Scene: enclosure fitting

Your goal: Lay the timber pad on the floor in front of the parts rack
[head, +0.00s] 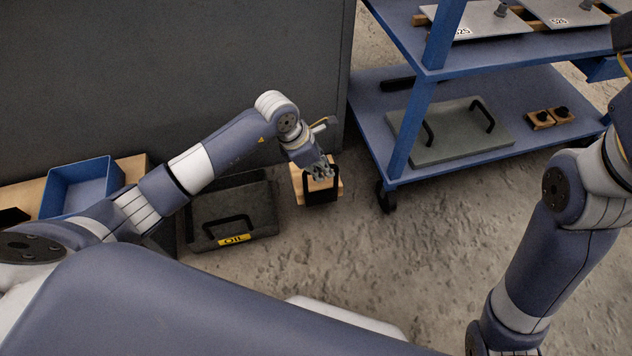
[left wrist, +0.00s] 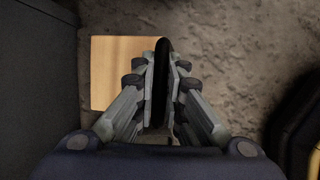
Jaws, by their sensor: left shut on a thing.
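The timber pad (head: 299,186) is a small light wooden block with a black loop handle (head: 335,186). My left gripper (head: 320,173) is above it, shut on the handle, which stands upright between the fingers. In the left wrist view the pad (left wrist: 110,75) shows behind and left of the fingers (left wrist: 160,75), with the floor around it. I cannot tell whether the pad touches the floor or hangs just above it. The blue parts rack (head: 362,110) stands to the right of the pad. My right gripper is out of view; only its arm shows.
A dark tray marked OIL (head: 205,236) lies left of the pad. A blue bin (head: 80,187) is further left. A grey cabinet (head: 230,70) stands behind. The rack's lower shelf holds a grey-green plate with handles (head: 455,135) and small wooden blocks (head: 540,119). Floor before the rack is clear.

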